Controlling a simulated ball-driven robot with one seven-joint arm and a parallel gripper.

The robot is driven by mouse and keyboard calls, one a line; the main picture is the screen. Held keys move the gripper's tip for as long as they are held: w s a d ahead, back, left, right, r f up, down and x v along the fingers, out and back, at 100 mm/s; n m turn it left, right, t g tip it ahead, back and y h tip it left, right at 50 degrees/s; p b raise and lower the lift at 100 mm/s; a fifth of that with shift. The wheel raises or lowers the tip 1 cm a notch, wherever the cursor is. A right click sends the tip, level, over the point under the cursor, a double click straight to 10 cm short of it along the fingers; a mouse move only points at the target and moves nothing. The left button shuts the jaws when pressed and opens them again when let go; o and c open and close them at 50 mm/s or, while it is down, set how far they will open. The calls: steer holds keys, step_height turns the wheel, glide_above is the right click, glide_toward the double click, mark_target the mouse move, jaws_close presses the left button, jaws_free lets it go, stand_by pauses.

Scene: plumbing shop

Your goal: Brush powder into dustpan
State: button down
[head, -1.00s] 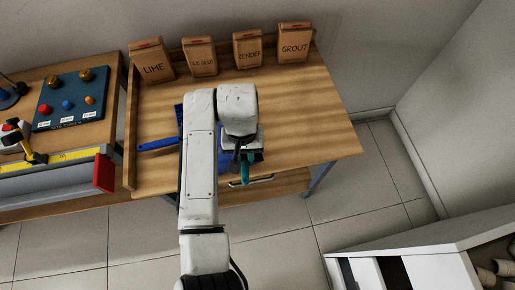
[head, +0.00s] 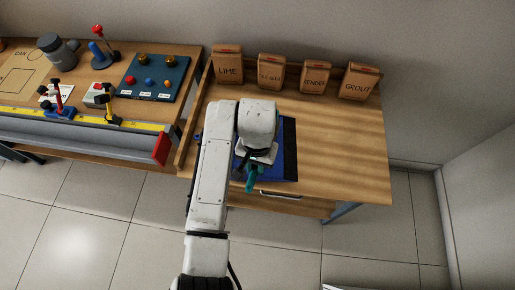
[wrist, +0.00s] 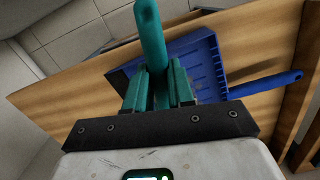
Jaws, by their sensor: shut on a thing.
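My gripper (head: 247,170) is shut on a brush (wrist: 148,30) with a teal handle; the handle sticks up between the fingers in the wrist view. The brush's bristles are hidden. A blue dustpan (head: 281,140) lies on the wooden bench (head: 340,150), partly behind my gripper, with a dark strip along its right side. In the wrist view the dustpan (wrist: 208,60) shows a ridged tray just beyond my fingers, with its blue handle (wrist: 268,84) pointing right. I cannot tell whether brush and dustpan touch. No powder can be made out.
Paper bags marked LIME (head: 228,67) and GROUT (head: 356,83), with two others between, stand along the bench's back. A second bench to the left holds a blue board (head: 155,79) with knobs and a yellow ruler (head: 80,116). The bench's right half is clear.

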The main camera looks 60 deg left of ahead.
steer(key=w+d+r, duration=0.3)
steer(key=w+r, duration=0.1)
steer(key=w, duration=0.1)
steer(key=shift+d+r, duration=0.15)
steer(key=shift+d, duration=0.05)
stand_by(0.4)
